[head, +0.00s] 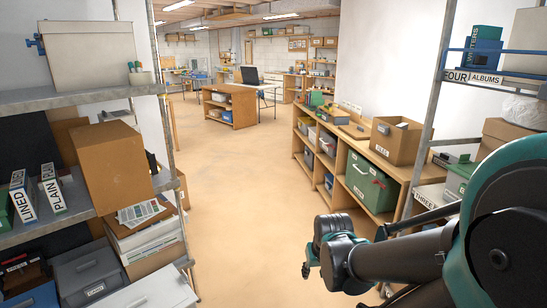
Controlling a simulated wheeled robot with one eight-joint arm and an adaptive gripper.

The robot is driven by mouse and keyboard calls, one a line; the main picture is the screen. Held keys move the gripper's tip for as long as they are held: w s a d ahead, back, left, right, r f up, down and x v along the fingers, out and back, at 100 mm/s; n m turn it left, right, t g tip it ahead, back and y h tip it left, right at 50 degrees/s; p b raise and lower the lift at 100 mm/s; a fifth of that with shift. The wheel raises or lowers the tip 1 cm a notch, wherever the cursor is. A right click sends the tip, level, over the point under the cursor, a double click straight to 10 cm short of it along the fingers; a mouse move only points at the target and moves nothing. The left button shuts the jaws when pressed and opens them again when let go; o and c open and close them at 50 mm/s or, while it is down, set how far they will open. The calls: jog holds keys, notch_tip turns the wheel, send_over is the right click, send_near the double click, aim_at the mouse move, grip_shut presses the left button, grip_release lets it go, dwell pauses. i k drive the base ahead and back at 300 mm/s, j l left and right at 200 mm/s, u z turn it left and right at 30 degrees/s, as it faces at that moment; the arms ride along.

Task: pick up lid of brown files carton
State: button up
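A brown carton (398,145) with a small pale label stands on the long wooden shelf unit at the right. The label is too small to read surely. Its top looks open, with something dark and pale inside, and I cannot make out a separate lid on it. Another brown carton (112,165) sits tilted at the edge of the left metal shelf, above a carton of papers (148,228). I cannot tell which is the files carton. My gripper (311,257) is low at the centre right, in free air, apart from all cartons. Its fingers are small and mostly hidden.
A metal rack stands close at the left, with binders (50,187) and grey boxes (88,272). Another rack post (425,120) stands near my arm at the right. A green bin (370,183) sits in the wooden unit (345,145). The floor (235,185) between is clear.

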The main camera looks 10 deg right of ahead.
aim_at(357, 132)
jog(key=i, duration=2.3)
jog(key=i+z, duration=0.15)
jog(key=i, duration=0.4)
jog(key=i+j+z, duration=0.2)
jog(key=i, duration=0.4)
jog(key=i+j+z, duration=0.15)
jog(key=i, duration=0.4)
